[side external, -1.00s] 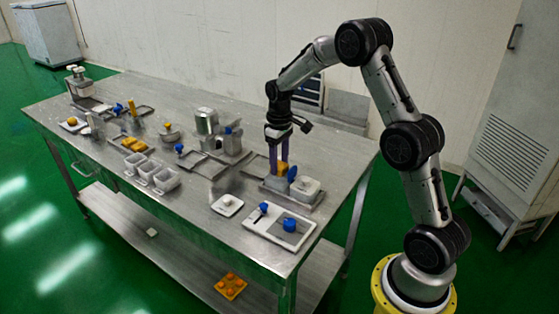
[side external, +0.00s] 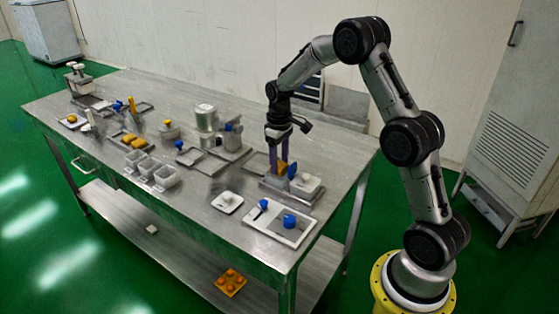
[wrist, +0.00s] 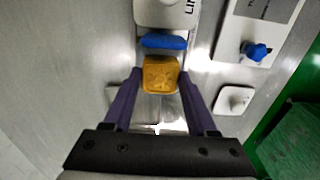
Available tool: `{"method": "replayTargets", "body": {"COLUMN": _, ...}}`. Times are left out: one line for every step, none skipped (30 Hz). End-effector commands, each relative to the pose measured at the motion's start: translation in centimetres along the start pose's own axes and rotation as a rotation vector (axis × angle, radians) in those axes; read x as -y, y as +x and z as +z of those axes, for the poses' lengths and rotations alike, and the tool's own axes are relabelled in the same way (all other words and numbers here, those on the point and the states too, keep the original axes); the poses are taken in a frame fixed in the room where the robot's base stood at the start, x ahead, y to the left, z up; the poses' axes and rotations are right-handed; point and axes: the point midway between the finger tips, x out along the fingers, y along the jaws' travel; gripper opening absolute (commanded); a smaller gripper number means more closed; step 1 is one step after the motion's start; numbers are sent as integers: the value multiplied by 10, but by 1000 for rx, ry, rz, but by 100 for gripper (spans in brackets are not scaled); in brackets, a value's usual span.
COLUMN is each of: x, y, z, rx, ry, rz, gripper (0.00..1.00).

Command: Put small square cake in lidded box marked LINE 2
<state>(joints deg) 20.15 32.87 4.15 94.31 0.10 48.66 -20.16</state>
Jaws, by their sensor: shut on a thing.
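My gripper (wrist: 160,74) has its two purple fingers shut on the small square cake (wrist: 161,75), which is orange-yellow with a marked top. In the side view the cake (side external: 283,167) is low between the fingers, over the near right part of the table. Just beyond it in the wrist view is a blue oval piece (wrist: 165,41), beside a white box part (wrist: 166,12) with the letters "LIN" partly cut off. In the side view the white box part (side external: 307,182) is right of the cake. I cannot tell whether the cake touches anything below.
White cups (side external: 166,178), metal trays and canisters (side external: 205,118) crowd the table's left and middle. The table's near right edge is close.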

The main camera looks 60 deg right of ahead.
Motion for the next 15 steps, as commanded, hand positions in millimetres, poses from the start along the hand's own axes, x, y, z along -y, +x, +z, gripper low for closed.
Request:
{"method": "replayTargets", "body": {"x": 0, "y": 0, "z": 0, "rx": 0, "ry": 0, "rz": 0, "gripper": 3}}
{"method": "replayTargets", "body": {"x": 0, "y": 0, "z": 0, "rx": 0, "ry": 0, "rz": 0, "gripper": 3}}
{"method": "replayTargets", "body": {"x": 0, "y": 0, "z": 0, "rx": 0, "ry": 0, "rz": 0, "gripper": 3}}
{"method": "replayTargets", "body": {"x": 0, "y": 0, "z": 0, "rx": 0, "ry": 0, "rz": 0, "gripper": 3}}
{"method": "replayTargets", "body": {"x": 0, "y": 0, "z": 0, "rx": 0, "ry": 0, "rz": 0, "gripper": 3}}
{"method": "replayTargets", "body": {"x": 0, "y": 0, "z": 0, "rx": 0, "ry": 0, "rz": 0, "gripper": 3}}
{"method": "replayTargets", "body": {"x": 0, "y": 0, "z": 0, "rx": 0, "ry": 0, "rz": 0, "gripper": 3}}
{"method": "replayTargets", "body": {"x": 0, "y": 0, "z": 0, "rx": 0, "ry": 0, "rz": 0, "gripper": 3}}
{"method": "replayTargets", "body": {"x": 0, "y": 0, "z": 0, "rx": 0, "ry": 0, "rz": 0, "gripper": 3}}
{"method": "replayTargets", "body": {"x": 0, "y": 1, "z": 0, "rx": 0, "ry": 0, "rz": 0, "gripper": 3}}
{"method": "replayTargets", "body": {"x": 0, "y": 1, "z": 0, "rx": 0, "ry": 0, "rz": 0, "gripper": 3}}
{"method": "replayTargets", "body": {"x": 0, "y": 2, "z": 0, "rx": 0, "ry": 0, "rz": 0, "gripper": 3}}
{"method": "replayTargets", "body": {"x": 0, "y": 2, "z": 0, "rx": 0, "ry": 0, "rz": 0, "gripper": 3}}
{"method": "replayTargets", "body": {"x": 0, "y": 3, "z": 0, "rx": 1, "ry": 0, "rz": 0, "gripper": 3}}
{"method": "replayTargets", "body": {"x": 0, "y": 4, "z": 0, "rx": 1, "ry": 0, "rz": 0, "gripper": 3}}
